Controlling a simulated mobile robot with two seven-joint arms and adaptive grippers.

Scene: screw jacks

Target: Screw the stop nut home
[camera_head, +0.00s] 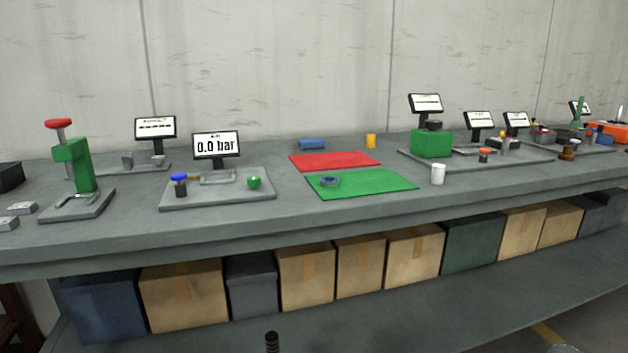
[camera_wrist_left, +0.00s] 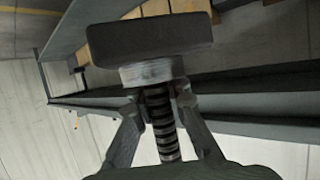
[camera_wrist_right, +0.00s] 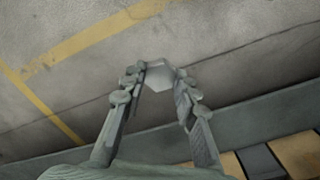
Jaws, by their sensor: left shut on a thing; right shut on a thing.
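In the left wrist view, my left gripper (camera_wrist_left: 157,96) is shut on the screw jack, around its dark threaded screw (camera_wrist_left: 160,122) just beside a light grey collar (camera_wrist_left: 152,71). A dark block (camera_wrist_left: 150,38) of the jack lies beyond the collar. In the head view, a black ridged screw end (camera_head: 272,342) rises at the bottom edge. In the right wrist view, my right gripper (camera_wrist_right: 160,88) is shut on a light grey six-sided stop nut (camera_wrist_right: 158,77) at its fingertips. The nut and screw are apart. Neither gripper shows in the head view.
A long grey bench (camera_head: 300,220) crosses the head view, with a green mat (camera_head: 380,185), a red mat (camera_head: 335,160) and several test stands on it. Boxes (camera_head: 305,278) stand on the shelf below. A white cylinder (camera_head: 438,174) is near the front edge.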

